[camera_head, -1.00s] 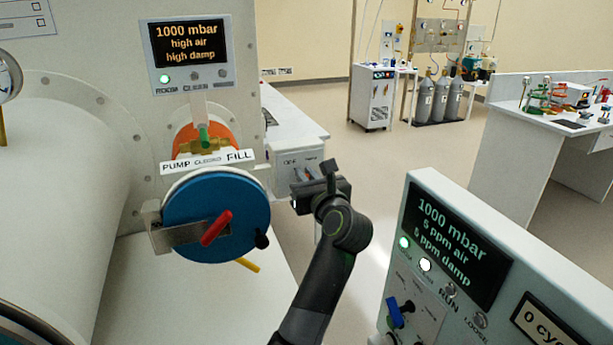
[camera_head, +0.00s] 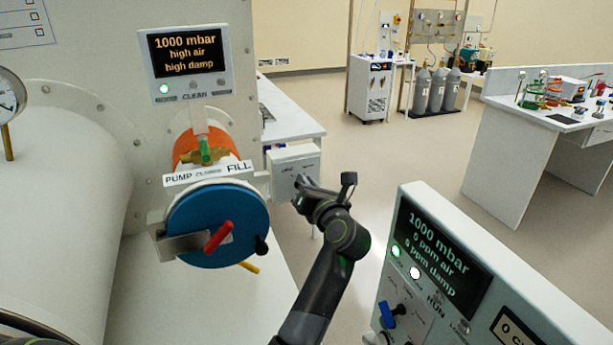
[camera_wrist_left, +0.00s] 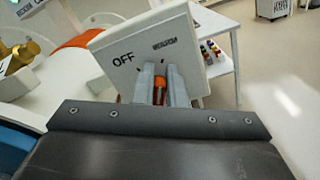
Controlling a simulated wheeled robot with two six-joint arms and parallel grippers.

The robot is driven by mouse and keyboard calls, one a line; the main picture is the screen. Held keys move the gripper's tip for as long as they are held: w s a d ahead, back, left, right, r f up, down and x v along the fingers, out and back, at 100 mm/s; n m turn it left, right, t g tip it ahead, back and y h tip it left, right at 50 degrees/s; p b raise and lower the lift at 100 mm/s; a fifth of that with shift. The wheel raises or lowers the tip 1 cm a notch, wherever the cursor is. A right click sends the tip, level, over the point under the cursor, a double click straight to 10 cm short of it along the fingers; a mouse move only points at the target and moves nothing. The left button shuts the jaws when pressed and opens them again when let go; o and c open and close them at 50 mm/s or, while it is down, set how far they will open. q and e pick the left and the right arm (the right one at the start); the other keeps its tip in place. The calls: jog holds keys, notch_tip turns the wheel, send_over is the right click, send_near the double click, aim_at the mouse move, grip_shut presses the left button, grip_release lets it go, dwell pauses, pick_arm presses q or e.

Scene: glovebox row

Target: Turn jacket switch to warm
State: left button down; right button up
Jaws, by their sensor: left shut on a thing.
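The jacket switch is a pale box (camera_head: 296,163) beside the blue round door, with small lettering on its face. In the left wrist view the box (camera_wrist_left: 140,40) looks tilted; it reads OFF at left, and a blurred word stands at right. My left gripper (camera_head: 303,184) is at the lower part of the box face. In the wrist view its two fingers (camera_wrist_left: 161,86) are shut on the orange-red switch handle (camera_wrist_left: 159,88), which is mostly hidden between them. Which label the handle points to cannot be told. My right gripper is not in view.
The blue door (camera_head: 218,225) with a red handle (camera_head: 218,237) is left of the switch, below the PUMP/FILL label (camera_head: 208,173). A control panel (camera_head: 440,260) stands at right, close to my left arm. Open floor lies behind.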

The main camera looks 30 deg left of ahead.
pick_arm(q)
jog(key=shift+w+m, duration=0.1)
jog(key=shift+m, duration=0.3)
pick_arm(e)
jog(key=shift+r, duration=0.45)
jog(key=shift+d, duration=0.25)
pick_arm(q)
jog(key=c, duration=1.5)
grip_release()
jog(key=shift+d+f, duration=0.1)
